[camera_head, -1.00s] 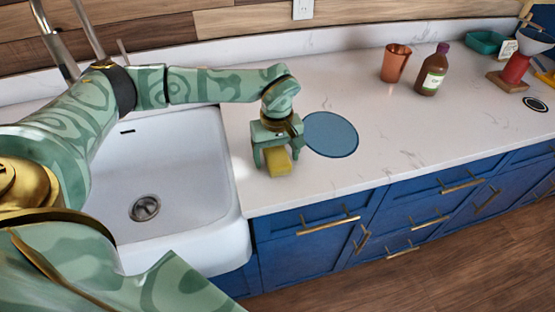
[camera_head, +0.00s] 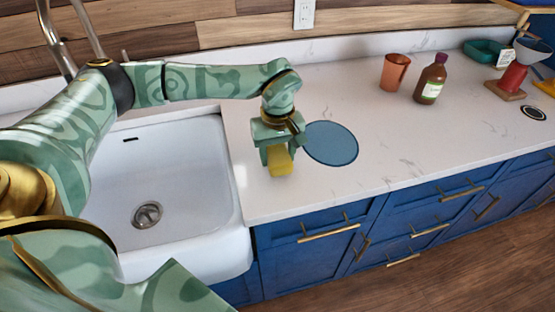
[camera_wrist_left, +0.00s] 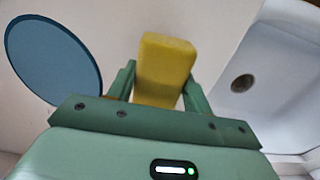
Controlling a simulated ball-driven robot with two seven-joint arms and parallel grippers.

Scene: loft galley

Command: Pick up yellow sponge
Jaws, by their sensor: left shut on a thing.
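The yellow sponge (camera_head: 280,162) is a small block at the front part of the white counter, between the sink and a round blue mat. My left gripper (camera_head: 278,155) comes down on it from above and is shut on it. In the left wrist view the sponge (camera_wrist_left: 165,68) sits between the two green fingers (camera_wrist_left: 160,85), its far end sticking out past them. I cannot tell whether the sponge touches the counter or is just above it. My right gripper is in neither view.
The white sink (camera_head: 165,185) lies left of the sponge. The round blue mat (camera_head: 331,143) is close on its right. A copper cup (camera_head: 394,72) and a brown bottle (camera_head: 431,80) stand farther right, with a teal dish (camera_head: 484,50) behind. The counter's front edge is near.

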